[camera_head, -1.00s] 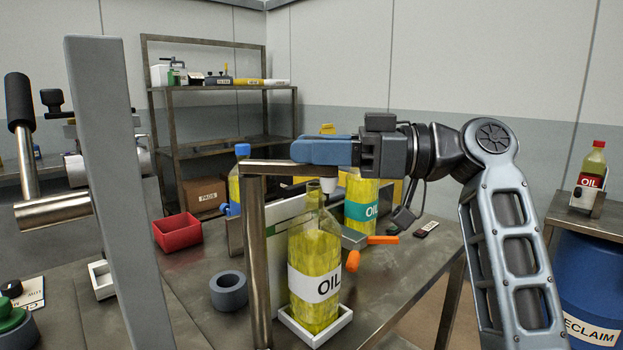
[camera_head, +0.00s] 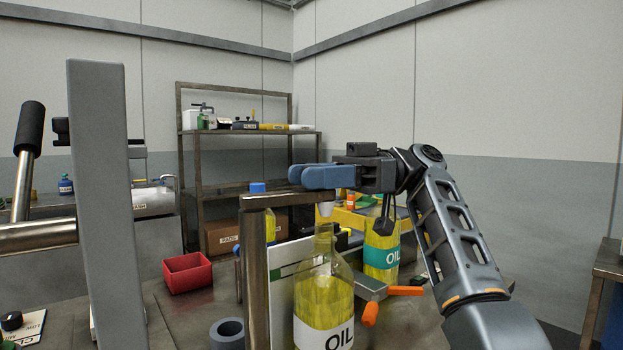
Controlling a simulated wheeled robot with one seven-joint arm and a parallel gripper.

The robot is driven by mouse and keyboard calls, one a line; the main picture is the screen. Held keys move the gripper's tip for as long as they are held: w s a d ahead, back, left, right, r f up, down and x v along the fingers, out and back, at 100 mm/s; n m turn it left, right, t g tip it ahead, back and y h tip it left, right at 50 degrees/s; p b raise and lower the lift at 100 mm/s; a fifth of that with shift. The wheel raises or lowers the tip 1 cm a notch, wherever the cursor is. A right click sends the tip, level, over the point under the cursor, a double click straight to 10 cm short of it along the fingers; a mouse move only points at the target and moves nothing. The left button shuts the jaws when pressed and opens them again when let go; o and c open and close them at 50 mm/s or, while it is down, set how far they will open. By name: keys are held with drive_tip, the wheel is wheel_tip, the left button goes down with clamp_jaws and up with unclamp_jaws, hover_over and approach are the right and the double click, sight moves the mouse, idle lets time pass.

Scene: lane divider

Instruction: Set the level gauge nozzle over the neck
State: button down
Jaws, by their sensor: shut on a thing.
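My gripper (camera_head: 306,176) has blue fingers and comes in from the right. It is shut at the outer end of a brown metal arm (camera_head: 272,200), with the held part mostly hidden by the fingers. The arm joins an upright metal post (camera_head: 254,275). A small whitish nozzle (camera_head: 325,209) hangs beneath the arm's end. The front oil bottle, clear with yellow oil (camera_head: 324,297), stands upright below. Its open neck (camera_head: 323,238) is under the nozzle, looking nearly in line with it, with a small gap between. Depth alignment is hard to tell.
A second oil bottle with a teal label (camera_head: 383,250) stands behind right. Orange handles (camera_head: 390,298) lie beside the front bottle. A red bin (camera_head: 188,273) and a grey ring (camera_head: 227,333) are left. A grey upright (camera_head: 103,210) blocks part of the left view.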

idle(0.5)
drive_tip(key=c, duration=0.8)
unclamp_jaws()
drive_tip(key=shift+w+a, duration=0.1)
drive_tip(key=shift+b+v, duration=0.35)
drive_tip(key=shift+v, duration=3.6)
drive_tip(key=shift+r, duration=0.1)
